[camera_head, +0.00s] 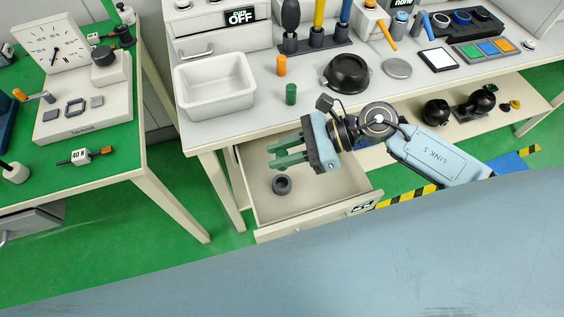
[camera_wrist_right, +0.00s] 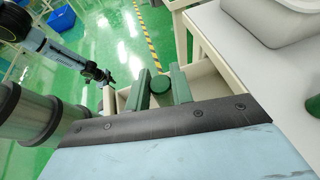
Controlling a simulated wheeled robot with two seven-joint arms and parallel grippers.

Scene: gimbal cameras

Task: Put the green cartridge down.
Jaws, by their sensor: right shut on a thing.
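My right gripper (camera_head: 270,157) is over the open drawer (camera_head: 335,206), its green fingers pointing left. In the right wrist view, the fingers (camera_wrist_right: 160,92) are on either side of a green cartridge (camera_wrist_right: 160,84), whose round end shows; they are shut on it. In the head view I cannot clearly make out the held cartridge against the green fingers. Another green cylinder (camera_head: 291,94) stands upright on the bench, near its front edge. In the right wrist view an arm, apparently my left one, ends in a small dark gripper (camera_wrist_right: 104,76); its jaws are too small to judge.
A dark ring (camera_head: 282,185) lies in the drawer. On the bench (camera_head: 240,127) are a white basin (camera_head: 215,86), an orange cylinder (camera_head: 281,65) and a black round dish (camera_head: 346,73). A green-topped table (camera_head: 115,160) stands to the left.

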